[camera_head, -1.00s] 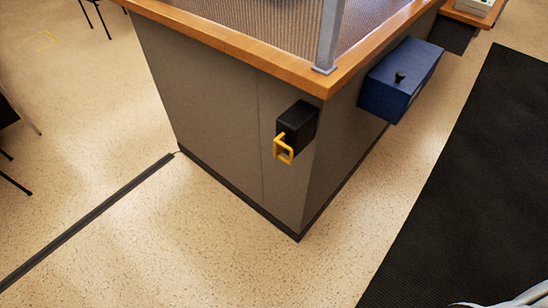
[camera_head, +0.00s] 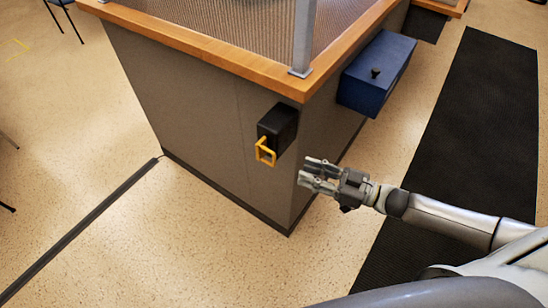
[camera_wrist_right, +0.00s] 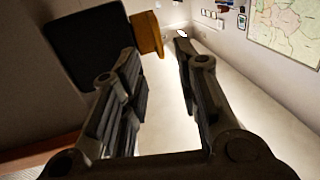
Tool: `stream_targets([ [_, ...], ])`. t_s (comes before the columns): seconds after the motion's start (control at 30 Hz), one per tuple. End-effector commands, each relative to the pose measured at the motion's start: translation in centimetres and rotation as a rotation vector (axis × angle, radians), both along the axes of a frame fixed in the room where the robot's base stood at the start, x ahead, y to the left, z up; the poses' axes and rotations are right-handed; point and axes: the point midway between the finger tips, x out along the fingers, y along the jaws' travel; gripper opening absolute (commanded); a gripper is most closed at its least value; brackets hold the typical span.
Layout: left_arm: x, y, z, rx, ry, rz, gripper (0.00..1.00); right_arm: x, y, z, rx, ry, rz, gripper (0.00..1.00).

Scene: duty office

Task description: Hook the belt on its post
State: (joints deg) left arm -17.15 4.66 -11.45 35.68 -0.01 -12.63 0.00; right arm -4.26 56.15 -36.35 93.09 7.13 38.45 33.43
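A black belt housing (camera_head: 278,128) is fixed near the corner of the grey counter, with a yellow squared loop (camera_head: 265,153) at its front. It also shows close up at the upper left of the right wrist view (camera_wrist_right: 88,42), with the yellow loop (camera_wrist_right: 147,34) beside it. No strap is seen drawn out, and I cannot make out a post for it. My right gripper (camera_head: 304,175) is just right of the loop and apart from it. Its fingers (camera_wrist_right: 158,50) are spread, with nothing between them. My left gripper is out of view.
The counter has a wooden top (camera_head: 245,68) with a metal upright (camera_head: 304,38). A blue box (camera_head: 375,75) juts from its right side. A black mat (camera_head: 470,115) lies right. A dark floor strip (camera_head: 85,225) runs across open floor on the left.

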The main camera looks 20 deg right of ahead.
Motion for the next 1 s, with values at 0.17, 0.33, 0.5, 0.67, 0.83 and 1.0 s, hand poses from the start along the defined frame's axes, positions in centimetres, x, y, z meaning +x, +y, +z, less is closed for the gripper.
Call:
stream_targets([
  [0.17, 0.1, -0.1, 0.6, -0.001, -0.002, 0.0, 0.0, 1.6, 1.7, 0.3, 0.003, -0.004, -0.001, 0.3],
  [0.33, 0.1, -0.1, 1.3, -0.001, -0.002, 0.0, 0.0, 3.6, 4.1, 0.4, 0.002, -0.004, -0.001, 0.3],
  [0.5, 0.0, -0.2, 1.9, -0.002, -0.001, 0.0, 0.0, 5.5, 6.2, 0.3, 0.0, -0.003, -0.003, 0.3],
  [0.67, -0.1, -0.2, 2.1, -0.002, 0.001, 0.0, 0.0, 6.5, 7.4, 0.1, -0.001, -0.001, -0.003, 0.3],
  [0.83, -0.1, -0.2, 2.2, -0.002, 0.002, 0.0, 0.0, 6.9, 7.8, 0.0, -0.001, 0.0, -0.003, 0.3],
  [1.0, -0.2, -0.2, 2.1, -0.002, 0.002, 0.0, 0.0, 6.9, 7.8, -0.1, -0.001, 0.0, -0.003, 0.3],
])
